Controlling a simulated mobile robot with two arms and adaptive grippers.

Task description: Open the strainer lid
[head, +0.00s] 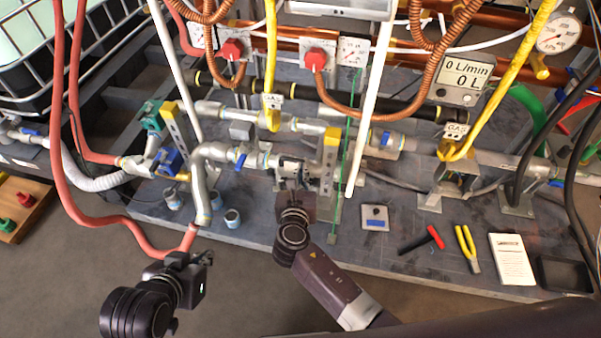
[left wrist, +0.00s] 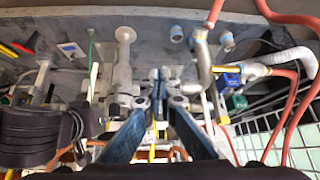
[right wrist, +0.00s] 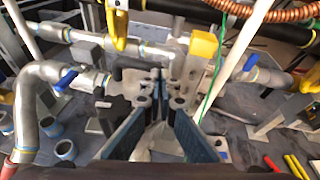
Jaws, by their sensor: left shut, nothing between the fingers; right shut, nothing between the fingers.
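The strainer appears to be the grey Y-shaped fitting in the pipe run; its branch with a flared round end (left wrist: 125,60) shows in the left wrist view. In the right wrist view its grey body (right wrist: 130,88) lies behind my fingers. In the head view my right gripper (head: 292,182) covers most of it. My right gripper also shows in its wrist view (right wrist: 158,110), shut and empty, close over the fitting; contact cannot be told. My left gripper (head: 200,260) is shut and empty, lower left, in front of the platform; its fingers (left wrist: 159,85) meet in its wrist view.
A bent grey pipe (head: 199,180) with a blue-handled valve (head: 241,160) stands left of the fitting. A yellow-topped bracket (head: 329,150) is just right. A red hose (head: 75,200) hangs at left.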

